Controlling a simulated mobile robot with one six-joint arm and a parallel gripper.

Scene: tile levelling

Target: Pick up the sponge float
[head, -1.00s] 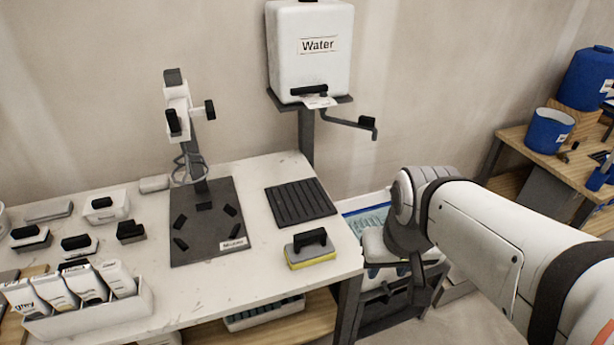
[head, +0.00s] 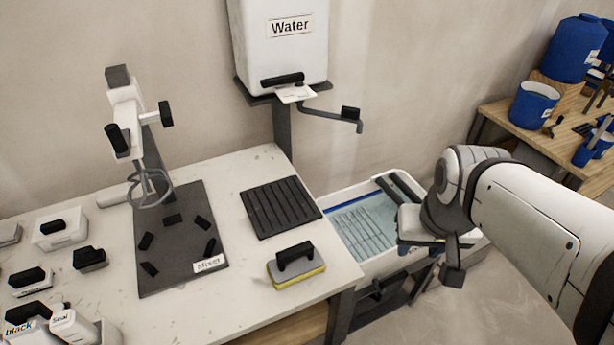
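The sponge float (head: 297,267) lies flat near the right front corner of the white table, with a yellow sponge below, a grey plate and a black handle on top. My gripper (head: 440,258) is to the right of it, beyond the table edge and beside the water tub. It is well apart from the float. A dark finger part shows below its pale body, but the opening between the fingers is not clear.
A ribbed black mat (head: 280,206) lies behind the float. A mixer stand (head: 140,135) rises at the left. The water tub (head: 352,252) stands right of the table (head: 226,165), below the Water tank (head: 279,55) and its dark lever arm (head: 330,117).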

